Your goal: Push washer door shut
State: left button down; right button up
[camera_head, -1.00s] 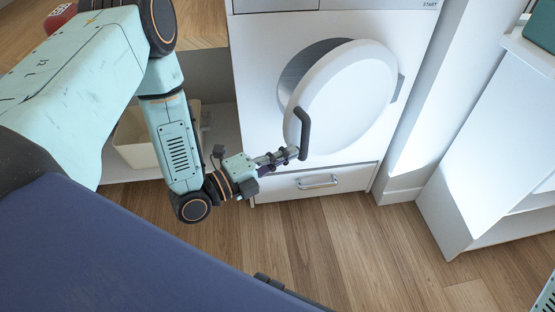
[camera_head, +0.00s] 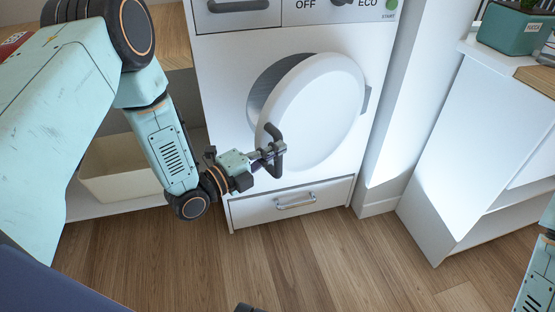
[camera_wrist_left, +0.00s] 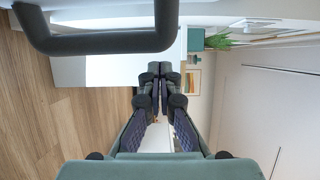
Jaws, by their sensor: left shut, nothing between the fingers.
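The white washer (camera_head: 222,70) has a round white door (camera_head: 322,115) that stands ajar, hinged at its right side. A dark crescent of the drum opening shows at the door's upper left. A dark bar handle (camera_head: 276,164) sits on the door's left edge. It also shows large at the top of the left wrist view (camera_wrist_left: 95,41). My left gripper (camera_head: 279,149) is shut and empty, its fingertips right by the handle; I cannot tell whether they touch it. In the left wrist view the shut fingers (camera_wrist_left: 165,70) point past the handle.
A drawer with a metal handle (camera_head: 296,201) is below the door. A beige bin (camera_head: 112,168) stands on a low shelf at left. A white cabinet (camera_head: 475,130) with a green planter (camera_head: 513,30) stands at right. The wooden floor (camera_head: 310,260) in front is clear.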

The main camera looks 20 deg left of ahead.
pick_arm(q)
jog(key=shift+w+a, duration=0.1)
jog(key=shift+w, duration=0.1)
pick_arm(e)
jog(key=shift+f, duration=0.1)
pick_arm(q)
jog(key=shift+a, duration=0.1)
